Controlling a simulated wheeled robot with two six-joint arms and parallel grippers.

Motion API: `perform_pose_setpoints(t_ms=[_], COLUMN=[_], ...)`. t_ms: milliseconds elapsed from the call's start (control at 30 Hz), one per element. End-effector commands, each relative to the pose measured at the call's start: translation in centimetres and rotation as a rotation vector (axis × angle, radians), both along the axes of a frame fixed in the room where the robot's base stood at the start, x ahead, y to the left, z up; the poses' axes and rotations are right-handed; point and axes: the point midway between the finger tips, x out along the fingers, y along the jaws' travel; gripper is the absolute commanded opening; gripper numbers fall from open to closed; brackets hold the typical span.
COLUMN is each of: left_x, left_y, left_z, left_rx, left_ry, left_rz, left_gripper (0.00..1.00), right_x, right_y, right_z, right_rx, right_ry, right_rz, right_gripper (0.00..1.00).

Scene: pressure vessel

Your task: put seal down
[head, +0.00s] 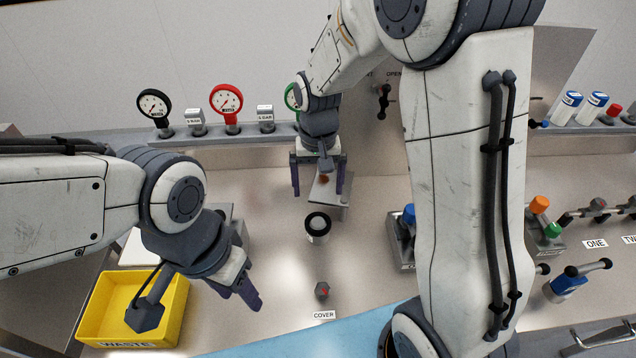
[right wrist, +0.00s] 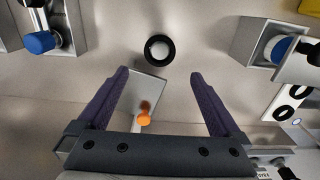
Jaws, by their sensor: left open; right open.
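My right gripper (head: 319,190) is open above a small grey plate (head: 331,203) at the back middle. In the right wrist view its jaws (right wrist: 160,76) are apart with no object gripped. A small orange piece (right wrist: 143,119) shows over the plate between the fingers; contact cannot be told. A black ring (right wrist: 159,61) surrounds a pale round top just beyond the fingertips; this short cylinder (head: 318,227) stands upright in the head view. I cannot tell for sure which piece is the seal. My left gripper (head: 249,291) is open and empty, beside the yellow bin.
The yellow WASTE bin (head: 176,312) stands at front left. A small dark part (head: 322,289) sits behind the COVER label (head: 324,315). A blue-capped fixture (head: 407,216) is right of the cylinder. Gauges, including a red one (head: 227,100), stand on the back shelf.

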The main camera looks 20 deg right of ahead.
Motion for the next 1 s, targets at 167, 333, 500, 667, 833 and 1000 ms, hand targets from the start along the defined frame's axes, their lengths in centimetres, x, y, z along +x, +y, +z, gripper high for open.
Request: perform_pose_setpoints(t_ms=[167,333,500,667,833,1000], left_x=[0.0,0.0,0.0,0.0,0.0,0.0], left_y=[0.0,0.0,0.0,0.0,0.0,0.0], left_z=[-0.3,-0.3,-0.3,-0.3,-0.3,-0.3], left_rx=[0.0,0.0,0.0,0.0,0.0,0.0], left_ry=[0.0,0.0,0.0,0.0,0.0,0.0], left_rz=[0.0,0.0,0.0,0.0,0.0,0.0], left_gripper=[0.5,0.5,0.5,0.5,0.5,0.5], right_x=[-0.4,-5.9,-15.0,-20.7,-22.5,-22.4], right_y=[0.5,4.7,8.1,8.4,8.3,8.3], right_z=[1.6,4.3,6.1,6.2,6.0,6.0], right_rx=[0.002,0.023,0.055,0.078,0.085,0.085], right_ry=[-0.004,-0.018,-0.03,-0.036,-0.036,-0.036], right_rz=[0.019,0.238,0.564,0.773,0.84,0.837], right_gripper=[1.0,1.0,1.0,1.0,1.0,1.0])
